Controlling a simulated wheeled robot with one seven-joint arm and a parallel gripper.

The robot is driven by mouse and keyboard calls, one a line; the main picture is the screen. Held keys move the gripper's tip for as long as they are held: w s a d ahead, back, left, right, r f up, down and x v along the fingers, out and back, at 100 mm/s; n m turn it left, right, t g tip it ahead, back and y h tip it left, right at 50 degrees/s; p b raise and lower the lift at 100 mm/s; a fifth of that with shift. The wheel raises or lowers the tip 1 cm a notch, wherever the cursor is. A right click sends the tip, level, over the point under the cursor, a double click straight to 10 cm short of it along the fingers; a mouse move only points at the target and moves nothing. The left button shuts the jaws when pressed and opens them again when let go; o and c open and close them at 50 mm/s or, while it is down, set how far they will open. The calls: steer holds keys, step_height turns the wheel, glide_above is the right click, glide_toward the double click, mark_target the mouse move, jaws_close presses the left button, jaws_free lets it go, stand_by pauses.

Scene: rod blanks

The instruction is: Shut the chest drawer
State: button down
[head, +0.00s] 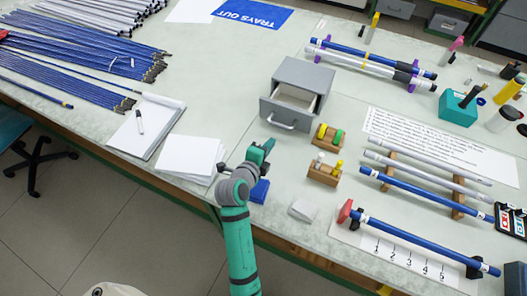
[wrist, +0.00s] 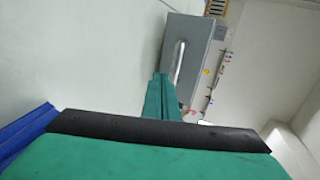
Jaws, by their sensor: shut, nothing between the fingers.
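The small grey chest (head: 305,76) stands on the workbench in the head view. Its drawer (head: 287,114) is pulled out toward the front, and its pale, empty-looking inside shows. The drawer has a light bar handle (head: 281,123). In the wrist view the drawer's grey front (wrist: 196,63) and the handle (wrist: 178,63) are ahead of the fingertips. My teal gripper (head: 268,146) is in front of the drawer, toward the bench's front edge, and appears apart from it. Its fingers (wrist: 161,78) are together and empty. They overlap the handle's near end in the wrist picture; contact cannot be told.
Wooden blocks with green, yellow and white pegs (head: 327,135) stand right of the drawer. A blue block (head: 260,190) lies beside my gripper. White paper (head: 190,156) and a notepad (head: 150,122) lie to the left. Racked rods (head: 420,235) occupy the right. Bench surface before the drawer is mostly clear.

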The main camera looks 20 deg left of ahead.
steer(key=shift+w+d+r, duration=0.1)
steer(key=shift+w+r, duration=0.05)
steer(key=shift+w, duration=2.4)
